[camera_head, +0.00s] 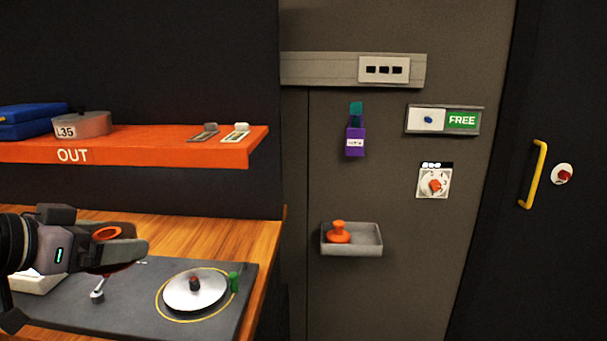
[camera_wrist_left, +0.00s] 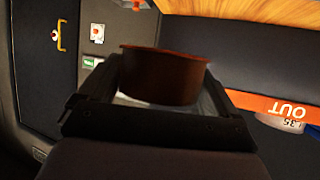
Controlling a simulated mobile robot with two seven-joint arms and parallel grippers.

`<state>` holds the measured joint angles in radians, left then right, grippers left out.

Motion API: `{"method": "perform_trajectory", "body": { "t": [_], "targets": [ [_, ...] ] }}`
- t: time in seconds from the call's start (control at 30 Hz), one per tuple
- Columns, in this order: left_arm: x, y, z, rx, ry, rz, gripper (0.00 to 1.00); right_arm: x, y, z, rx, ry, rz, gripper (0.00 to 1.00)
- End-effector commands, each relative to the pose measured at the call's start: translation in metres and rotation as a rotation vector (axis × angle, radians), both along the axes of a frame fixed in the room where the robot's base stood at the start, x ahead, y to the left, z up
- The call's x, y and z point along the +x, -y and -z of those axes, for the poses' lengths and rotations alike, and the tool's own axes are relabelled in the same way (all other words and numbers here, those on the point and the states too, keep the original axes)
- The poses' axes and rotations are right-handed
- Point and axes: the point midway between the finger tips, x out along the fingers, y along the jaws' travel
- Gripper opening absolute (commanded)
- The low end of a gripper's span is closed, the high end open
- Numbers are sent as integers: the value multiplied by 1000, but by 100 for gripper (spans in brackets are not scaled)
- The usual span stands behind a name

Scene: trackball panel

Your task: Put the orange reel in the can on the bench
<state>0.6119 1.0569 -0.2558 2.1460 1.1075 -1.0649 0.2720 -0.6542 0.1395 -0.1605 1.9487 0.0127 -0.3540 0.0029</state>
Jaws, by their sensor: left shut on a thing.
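My left gripper (camera_head: 128,243) is above the left part of the wooden bench (camera_head: 190,232). It is shut on a round, orange-rimmed thing, which looks like the orange reel (camera_head: 107,233); the fingers hide much of it. In the left wrist view the reel (camera_wrist_left: 163,80) is a shaded red-brown round body between the fingers. I cannot clearly make out a can on the bench; the arm covers part of it. A low grey round tin marked L35 (camera_head: 82,124) stands on the orange shelf marked OUT (camera_head: 180,150). My right gripper is not in view.
A dark mat (camera_head: 135,310) on the bench carries a white disc (camera_head: 195,291) with a knob, a green peg (camera_head: 234,282) and a small lever (camera_head: 97,294). The shelf overhangs the bench's back. A wall tray (camera_head: 366,245) holds an orange knobbed piece (camera_head: 339,234).

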Motion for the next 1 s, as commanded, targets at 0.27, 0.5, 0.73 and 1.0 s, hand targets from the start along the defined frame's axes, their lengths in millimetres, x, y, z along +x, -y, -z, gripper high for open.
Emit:
{"method": "perform_trajectory", "body": {
  "t": [0.27, 0.5, 0.73, 1.0],
  "targets": [
    [-1, 36, 73, 10, -1, -42, 59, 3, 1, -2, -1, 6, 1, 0],
    [-17, 62, 125, -2, 9, -136, 59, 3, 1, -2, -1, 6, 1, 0],
    [-42, 73, 160, -20, 13, -272, 59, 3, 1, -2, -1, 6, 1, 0],
    [-67, 70, 179, -25, 9, -421, 59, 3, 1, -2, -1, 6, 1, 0]
  ]
}}
